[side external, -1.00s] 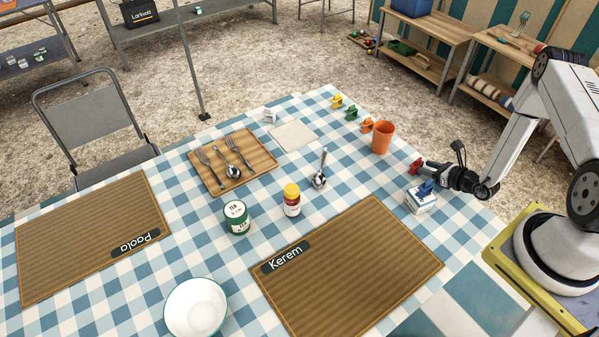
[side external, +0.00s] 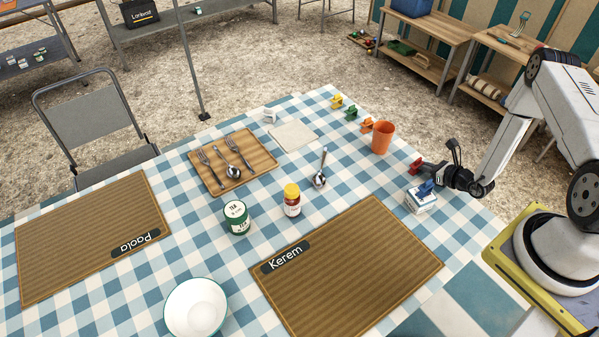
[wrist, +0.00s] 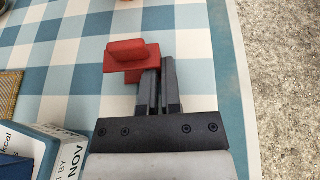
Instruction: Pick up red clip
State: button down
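The red clip (side external: 415,166) is on the checked cloth near the table's right edge. In the wrist view, the red clip (wrist: 128,56) lies at my fingertips, mostly to their left, with its upper plate covering the left fingertip. My gripper (side external: 424,166) reaches in from the right, low over the table, with its tips at the clip. In the wrist view, the two fingers of my gripper (wrist: 160,68) are close together with a thin gap. Whether part of the clip is between them is hidden.
A printed box (side external: 421,203) with a blue clip (side external: 426,187) on top stands just in front of my gripper; the box (wrist: 62,150) shows close at the lower left in the wrist view. An orange cup (side external: 382,138) and an orange clip (side external: 367,125) stand behind.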

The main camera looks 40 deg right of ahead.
jog(key=shift+r, duration=0.2)
notch_tip(320, 180, up, 10)
jog(key=shift+f, duration=0.15)
dwell(0.8)
dwell(0.6)
